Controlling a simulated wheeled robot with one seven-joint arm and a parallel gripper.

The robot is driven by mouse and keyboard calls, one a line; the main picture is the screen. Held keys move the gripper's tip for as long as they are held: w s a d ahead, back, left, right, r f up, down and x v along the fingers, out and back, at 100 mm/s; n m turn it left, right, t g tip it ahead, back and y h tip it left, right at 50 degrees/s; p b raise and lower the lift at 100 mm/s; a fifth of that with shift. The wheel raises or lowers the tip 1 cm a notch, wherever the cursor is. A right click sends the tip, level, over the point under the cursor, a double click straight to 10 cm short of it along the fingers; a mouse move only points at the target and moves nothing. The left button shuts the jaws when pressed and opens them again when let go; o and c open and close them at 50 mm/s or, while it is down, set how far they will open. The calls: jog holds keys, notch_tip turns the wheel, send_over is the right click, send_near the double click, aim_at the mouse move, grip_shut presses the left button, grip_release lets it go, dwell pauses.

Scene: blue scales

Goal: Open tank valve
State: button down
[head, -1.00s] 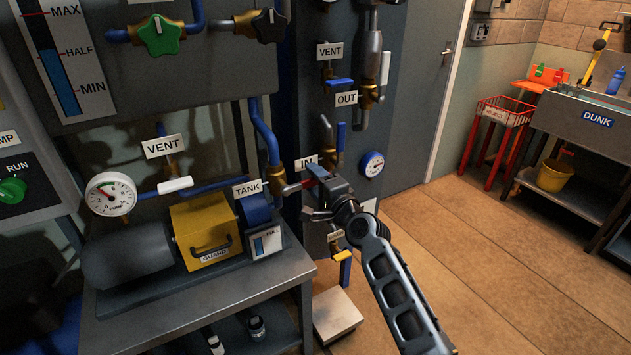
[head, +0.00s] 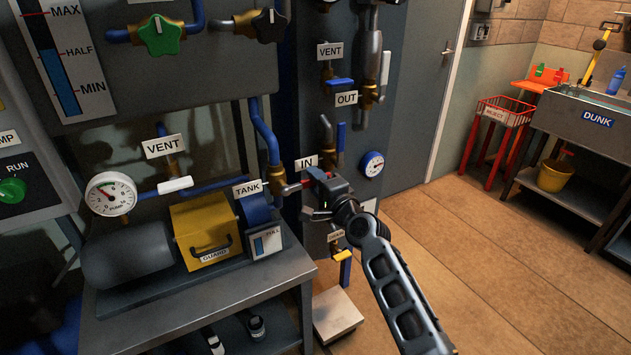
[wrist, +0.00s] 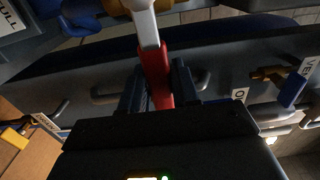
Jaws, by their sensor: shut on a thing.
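The tank valve (head: 277,180) is a brass body at the foot of a blue pipe, beside the white TANK label (head: 247,188). Its red lever (head: 293,188) points right, out from the brass body, toward my gripper. In the wrist view, the lever has a pale metal stem and a red grip (wrist: 156,72). My gripper (head: 314,186) is at the lever's outer end. In the wrist view, its two dark fingers (wrist: 157,88) stand on either side of the red grip and are shut on it. The far end of the grip is hidden by the gripper.
Close by are the IN label (head: 305,163), a blue lever (head: 341,138) and a small gauge (head: 372,164) on the dark panel. The pump bench (head: 200,300) with a yellow guard (head: 203,228) stands left. Open floor (head: 480,260) lies right.

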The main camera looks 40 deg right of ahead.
aim_at(308, 179)
jog(key=r+n, duration=0.2)
jog(key=n, duration=0.1)
jog(key=shift+a+r+n, duration=0.15)
jog(key=shift+a+n, duration=0.05)
jog(key=shift+n, duration=0.1)
jog(key=shift+w+a+r+n, duration=0.1)
jog(key=shift+a+r+n, duration=0.1)
jog(key=shift+r+n, duration=0.55)
jog(key=n, duration=0.1)
jog(key=a+r+n, duration=0.1)
jog(key=n, duration=0.1)
jog(key=shift+w, duration=0.15)
jog(key=n, duration=0.1)
jog(key=a+r+n, duration=0.1)
jog(key=shift+w+a+r+n, duration=0.15)
jog(key=shift+w+a+n, duration=0.05)
jog(key=shift+n, duration=0.15)
jog(key=n, duration=0.1)
jog(key=a+n, duration=0.1)
jog(key=a+r+n, duration=0.1)
jog(key=shift+w+n, duration=0.3)
jog(key=shift+w+a+r+n, duration=0.15)
jog(key=shift+a+n, duration=0.45)
jog(key=shift+n, duration=0.3)
jog(key=shift+w+a+r+n, duration=0.15)
jog(key=shift+a+n, duration=0.45)
jog(key=shift+n, duration=0.3)
jog(key=shift+f, duration=0.15)
jog(key=c, duration=0.9)
grip_release()
